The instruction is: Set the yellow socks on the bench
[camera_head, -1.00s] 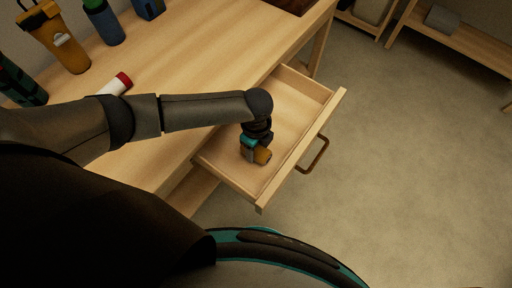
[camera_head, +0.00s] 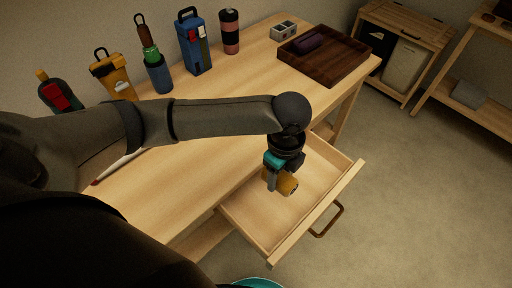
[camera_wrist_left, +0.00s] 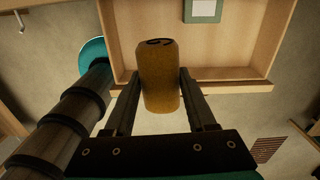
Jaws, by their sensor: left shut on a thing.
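The rolled yellow socks (camera_head: 286,184) are held by my left gripper (camera_head: 280,178) over the open drawer (camera_head: 258,228). In the left wrist view the socks (camera_wrist_left: 158,78) sit between the two fingers of the gripper (camera_wrist_left: 158,98), which is shut on them. The wooden bench (camera_head: 200,160) carries the drawer on its front, and its top lies behind and left of the gripper. My left arm hides part of the top. My right gripper is not in view.
A yellow flask (camera_head: 113,78), a blue bottle (camera_head: 158,76), a blue box-shaped bottle (camera_head: 194,45) and a pink-black tumbler (camera_head: 230,32) stand along the back. A dark wooden tray (camera_head: 335,65) is at the far right end. The top's middle is clear.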

